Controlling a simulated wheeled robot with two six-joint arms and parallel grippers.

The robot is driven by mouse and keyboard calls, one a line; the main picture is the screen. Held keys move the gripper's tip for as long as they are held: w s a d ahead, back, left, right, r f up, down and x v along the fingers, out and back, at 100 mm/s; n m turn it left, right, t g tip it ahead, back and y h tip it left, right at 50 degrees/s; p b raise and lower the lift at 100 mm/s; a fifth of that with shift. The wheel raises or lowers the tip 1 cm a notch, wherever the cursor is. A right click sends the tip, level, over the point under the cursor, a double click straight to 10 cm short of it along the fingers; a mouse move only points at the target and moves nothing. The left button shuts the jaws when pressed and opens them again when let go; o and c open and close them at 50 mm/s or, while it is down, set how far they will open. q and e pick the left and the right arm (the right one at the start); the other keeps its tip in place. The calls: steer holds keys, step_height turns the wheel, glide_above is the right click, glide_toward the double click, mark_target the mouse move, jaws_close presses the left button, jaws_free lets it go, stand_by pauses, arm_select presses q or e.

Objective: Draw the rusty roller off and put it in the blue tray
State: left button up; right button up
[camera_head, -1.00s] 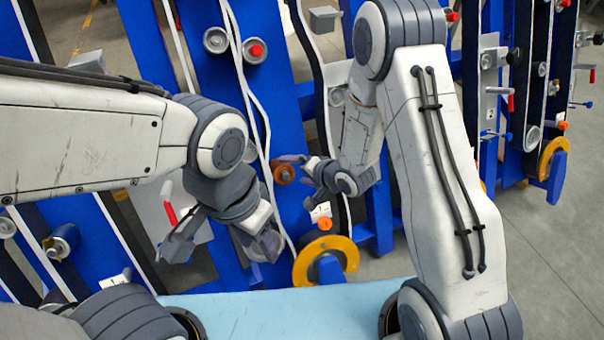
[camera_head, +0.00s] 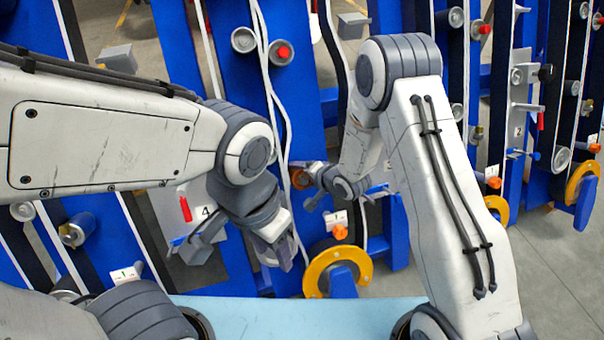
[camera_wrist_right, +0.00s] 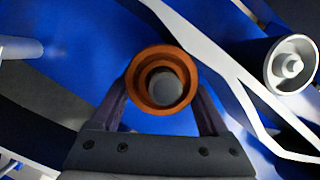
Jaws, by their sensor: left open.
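The rusty roller (camera_head: 300,178) is a short orange-brown cylinder on the blue chassis. In the right wrist view it (camera_wrist_right: 140,97) is seen end-on, with a grey round core in its bore. My right gripper (camera_head: 308,186) is at the roller, with one finger on each side of it. The fingers (camera_wrist_right: 162,98) look close to its sides, but I cannot tell whether they press on it. My left gripper (camera_head: 238,256) is open and empty, low in front of the chassis. A light blue flat surface (camera_head: 300,318) lies at the bottom; I cannot tell whether it is the tray.
A yellow-orange ring wheel (camera_head: 313,281) stands below the roller. White cables (camera_head: 273,95) run down the chassis beside it. A silver roller (camera_wrist_right: 273,66) sits right of the rusty one in the wrist view. A red handle (camera_head: 185,209) is by my left gripper. Grey floor lies open at right.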

mark_target(307, 179)
steer(key=shift+r, duration=0.1)
jaws_close()
steer(key=shift+s+d+r+p, duration=0.2)
steer(key=shift+s+r+p, duration=0.25)
steer(key=shift+s, duration=0.2)
steer(key=shift+s+d+r+p, duration=0.25)
steer(key=shift+s+r+p, duration=0.15)
steer(key=shift+s, duration=0.25)
steer(key=shift+s+d+r+p, duration=0.2)
steer(key=shift+s+r+p, duration=0.2)
steer(key=shift+s, duration=0.25)
steer(key=s+d+r+p, duration=0.2)
steer(key=s+r, duration=0.1)
steer(key=s, duration=0.3)
steer(key=shift+r+p, duration=0.25)
steer(key=shift+p, duration=0.1)
